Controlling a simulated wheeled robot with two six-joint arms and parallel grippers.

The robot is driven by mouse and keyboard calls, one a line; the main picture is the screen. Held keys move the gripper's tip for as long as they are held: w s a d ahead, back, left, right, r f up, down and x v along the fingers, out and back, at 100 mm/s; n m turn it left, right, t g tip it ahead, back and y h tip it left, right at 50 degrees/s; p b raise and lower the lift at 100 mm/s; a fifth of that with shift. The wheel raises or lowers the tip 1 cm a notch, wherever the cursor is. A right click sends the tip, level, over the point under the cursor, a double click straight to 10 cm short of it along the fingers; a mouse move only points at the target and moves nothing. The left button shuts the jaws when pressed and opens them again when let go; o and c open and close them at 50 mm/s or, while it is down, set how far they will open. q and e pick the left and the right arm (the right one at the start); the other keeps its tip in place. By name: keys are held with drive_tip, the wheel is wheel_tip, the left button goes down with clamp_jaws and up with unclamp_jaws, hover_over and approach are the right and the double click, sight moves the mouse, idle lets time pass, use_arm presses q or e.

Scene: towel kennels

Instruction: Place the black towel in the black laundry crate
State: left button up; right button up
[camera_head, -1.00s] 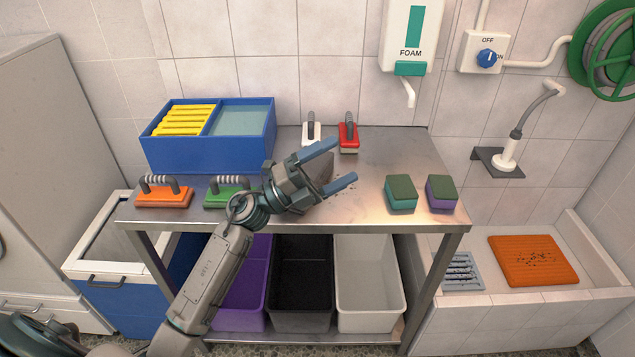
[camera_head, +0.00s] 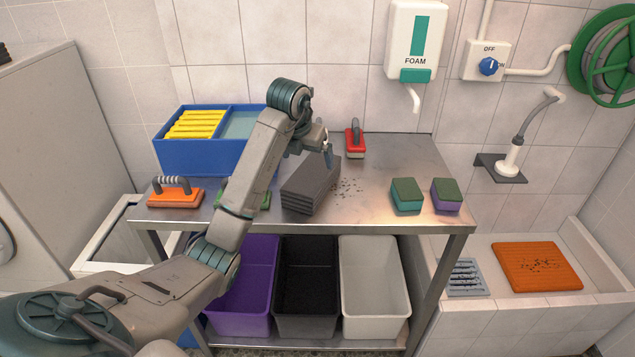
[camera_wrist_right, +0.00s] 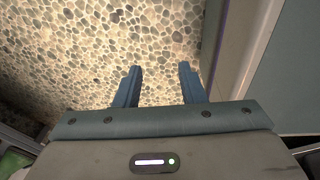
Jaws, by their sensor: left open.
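The black towel (camera_head: 310,187) is a dark grey folded stack lying on the steel table, with dark specks beside its right edge. The black laundry crate (camera_head: 306,308) stands on the shelf under the table, between a purple and a white crate; I see no towel in it. My left gripper (camera_head: 327,157) is at the towel's far end, fingers pointing down; the arm partly hides it, and I cannot tell if it touches the towel. My right gripper (camera_wrist_right: 158,78) is open and empty over the pebbled floor in the right wrist view.
On the table (camera_head: 365,210) are a blue box (camera_head: 186,157) with yellow cloths, an orange-based brush (camera_head: 174,194), a red brush (camera_head: 355,142) and two sponges (camera_head: 406,195). The purple crate (camera_head: 245,310) and white crate (camera_head: 375,310) flank the black one. A sink is at right.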

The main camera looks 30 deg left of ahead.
sight(312, 172)
use_arm(q)
drive_tip(key=x, duration=0.5)
drive_tip(key=shift+w+a+f+p, duration=0.1)
drive_tip(key=shift+w+f+p, duration=0.2)
drive_tip(key=shift+f, duration=0.25)
drive_tip(key=p+x, duration=0.1)
drive_tip(key=x, duration=0.2)
drive_tip(key=shift+w+a+f, duration=0.1)
drive_tip(key=shift+w+f, duration=0.1)
drive_tip(key=shift+f, duration=0.1)
drive_tip(key=shift+w+f, duration=0.1)
drive_tip(key=shift+f, duration=0.2)
use_arm(e)
drive_tip(key=shift+s+d+r, duration=0.25)
drive_tip(key=shift+r, duration=0.4)
use_arm(q)
drive_tip(key=shift+c, duration=0.4)
drive_tip(key=c, duration=0.9)
drive_tip(key=shift+c, duration=0.2)
use_arm(e)
drive_tip(key=shift+w+a, duration=0.1)
drive_tip(key=shift+a, duration=0.15)
use_arm(q)
drive_tip(key=shift+r, duration=0.15)
